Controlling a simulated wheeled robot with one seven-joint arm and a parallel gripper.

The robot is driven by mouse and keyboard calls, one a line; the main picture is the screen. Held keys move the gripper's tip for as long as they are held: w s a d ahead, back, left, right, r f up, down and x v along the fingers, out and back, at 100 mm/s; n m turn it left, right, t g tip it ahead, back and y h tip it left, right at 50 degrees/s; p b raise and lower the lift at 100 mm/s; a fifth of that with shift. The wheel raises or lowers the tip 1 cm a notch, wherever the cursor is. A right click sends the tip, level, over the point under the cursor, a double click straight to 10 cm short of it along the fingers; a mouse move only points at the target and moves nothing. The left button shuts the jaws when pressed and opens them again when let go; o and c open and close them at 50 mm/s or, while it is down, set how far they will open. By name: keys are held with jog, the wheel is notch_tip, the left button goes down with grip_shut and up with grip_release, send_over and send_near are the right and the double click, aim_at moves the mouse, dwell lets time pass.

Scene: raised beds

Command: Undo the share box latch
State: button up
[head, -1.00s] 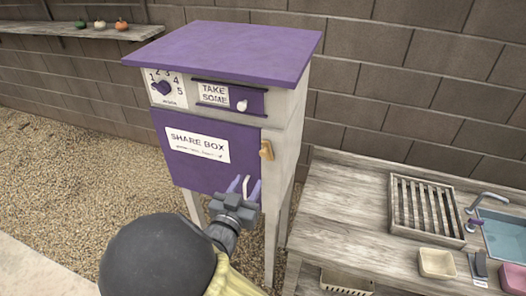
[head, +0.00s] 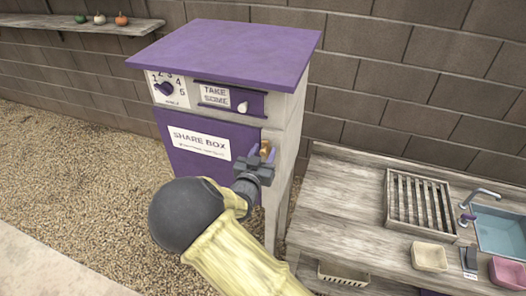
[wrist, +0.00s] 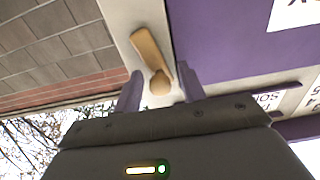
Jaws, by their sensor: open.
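The share box door (head: 190,165) is a purple panel with a white "SHARE BOX" label and looks shut. The latch (wrist: 148,48) is a light wooden bar with a rounded knob at one end, on the pale frame beside the door's edge. In the head view, the latch (head: 266,147) is partly hidden by my gripper. My gripper (head: 262,154) is open in front of the latch. In the wrist view, the purple fingers of my gripper (wrist: 160,88) stand either side of the knob end, with nothing held; I cannot tell whether they touch it.
A wooden bench (head: 345,215) with a slatted rack (head: 420,204) and a sink (head: 500,232) stands close on the right. A block wall is behind.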

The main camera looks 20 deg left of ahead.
jog(key=c, duration=0.8)
jog(key=shift+b, duration=0.4)
jog(key=shift+c, duration=0.2)
jog(key=shift+d+f+m+b, duration=0.15)
jog(key=shift+m+b, duration=0.55)
jog(key=shift+b, duration=0.25)
jog(key=shift+d+m+b, duration=0.2)
jog(key=shift+m+b, duration=0.3)
jog(key=shift+b, duration=0.45)
jog(key=shift+o, duration=0.2)
jog(key=shift+r+m+b, duration=0.25)
jog(key=shift+m+b, duration=0.05)
jog(key=shift+b, duration=0.05)
jog(key=o, duration=0.8)
jog(key=shift+d, duration=0.1)
